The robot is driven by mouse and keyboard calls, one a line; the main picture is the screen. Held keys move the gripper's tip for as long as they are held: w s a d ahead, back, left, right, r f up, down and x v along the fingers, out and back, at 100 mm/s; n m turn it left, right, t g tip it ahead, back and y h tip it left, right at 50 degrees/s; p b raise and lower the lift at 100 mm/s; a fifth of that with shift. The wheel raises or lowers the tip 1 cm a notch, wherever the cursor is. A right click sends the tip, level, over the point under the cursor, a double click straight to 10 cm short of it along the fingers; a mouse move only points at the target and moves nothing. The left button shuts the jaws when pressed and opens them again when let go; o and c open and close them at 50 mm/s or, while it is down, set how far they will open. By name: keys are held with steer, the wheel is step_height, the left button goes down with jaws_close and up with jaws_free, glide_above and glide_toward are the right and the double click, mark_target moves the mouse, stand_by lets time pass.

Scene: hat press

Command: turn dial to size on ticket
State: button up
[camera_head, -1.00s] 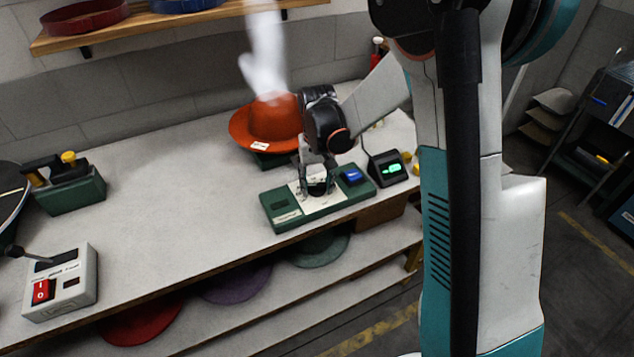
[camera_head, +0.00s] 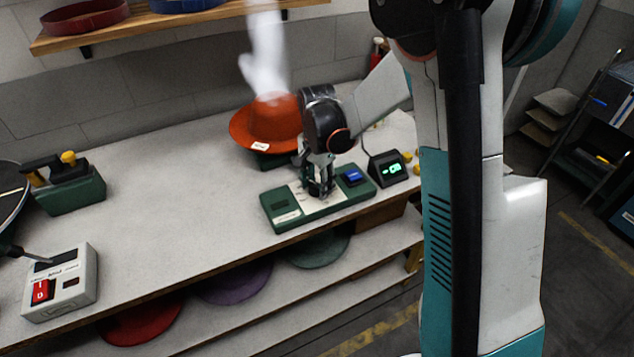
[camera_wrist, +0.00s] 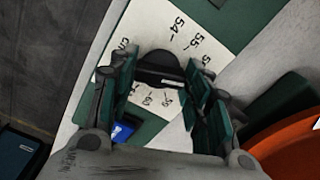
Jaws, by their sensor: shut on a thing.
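The black dial knob (camera_wrist: 160,68) sits on a white scale plate (camera_wrist: 205,22) with numbers such as 54 and 55 in the wrist view. A small white mark shows on the knob's edge. My gripper (camera_wrist: 160,95) is shut on the knob, one finger on each side; it also shows in the head view (camera_head: 318,192) over the green dial box (camera_head: 282,222). The fingers hide part of the scale. An orange hat (camera_head: 268,125) stands behind the box with a small white ticket (camera_head: 260,147) on its brim; the ticket's writing is too small to read.
A blue button (camera_head: 352,176) is on the box's right end. A small display (camera_head: 388,168) with green digits stands to the right. A grey switch box (camera_head: 60,283) is at the front left. The table's middle is clear.

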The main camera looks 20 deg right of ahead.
mark_target(317, 184)
steer(key=shift+m, duration=0.6)
steer(key=o, duration=1.1)
steer(key=shift+c, duration=0.2)
steer(key=shift+r, duration=0.1)
step_height(317, 184, up, 12)
